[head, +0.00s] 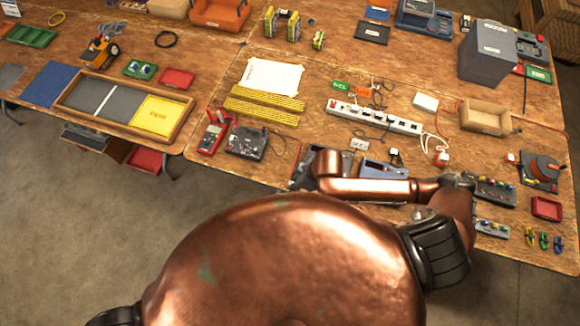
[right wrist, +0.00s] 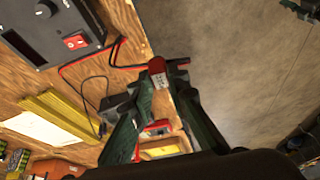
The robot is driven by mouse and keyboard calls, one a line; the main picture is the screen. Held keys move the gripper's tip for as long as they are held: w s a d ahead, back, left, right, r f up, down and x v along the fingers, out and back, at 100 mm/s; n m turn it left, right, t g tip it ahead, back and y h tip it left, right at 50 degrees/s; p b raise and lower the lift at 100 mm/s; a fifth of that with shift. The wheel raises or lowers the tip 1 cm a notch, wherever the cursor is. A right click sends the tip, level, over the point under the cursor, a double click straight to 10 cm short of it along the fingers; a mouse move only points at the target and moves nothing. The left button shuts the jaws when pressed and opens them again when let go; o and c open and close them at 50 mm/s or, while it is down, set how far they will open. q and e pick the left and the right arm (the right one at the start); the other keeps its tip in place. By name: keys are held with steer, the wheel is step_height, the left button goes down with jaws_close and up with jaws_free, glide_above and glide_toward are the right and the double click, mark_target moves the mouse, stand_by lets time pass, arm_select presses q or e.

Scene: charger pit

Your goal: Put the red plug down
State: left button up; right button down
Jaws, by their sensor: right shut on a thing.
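The red plug (right wrist: 157,72) shows in the right wrist view as a small red block with pale marks on its face. It sits between the fingertips of my right gripper (right wrist: 156,82), which is shut on it. Behind the plug are the table's edge and the grey floor; I cannot tell its height. In the head view my right gripper (head: 303,172) is a dark shape near the front edge of the table, mostly hidden by my own arm, and the plug is hidden there.
A dark device with a red switch (right wrist: 75,42) and red and black cables lies beside the gripper. Yellow rulers (head: 262,105), a red multimeter (head: 211,136), a black instrument (head: 247,142) and a white power strip (head: 375,116) crowd the wooden table.

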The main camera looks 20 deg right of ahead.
steer(key=shift+a+f, duration=0.2)
steer(key=shift+f, duration=0.1)
steer(key=w+f, duration=0.2)
steer(key=w, duration=0.2)
steer(key=w+d+f, duration=0.1)
steer(key=w+f, duration=0.2)
steer(key=w, duration=0.1)
steer(key=w+d+f, duration=0.1)
steer(key=w+f, duration=0.2)
steer(key=w, duration=0.1)
steer(key=shift+d+f+p, duration=0.2)
steer(key=shift+d+p, duration=0.05)
steer(key=shift+p, duration=0.1)
steer(key=shift+w+d+f, duration=0.1)
steer(key=shift+w+f, duration=0.3)
steer(key=shift+f, duration=0.1)
steer(key=shift+w+f, duration=0.2)
steer(key=shift+f, duration=1.6)
steer(key=shift+f, duration=0.1)
steer(key=c, duration=1.8)
jaws_free()
steer(key=shift+c, duration=0.2)
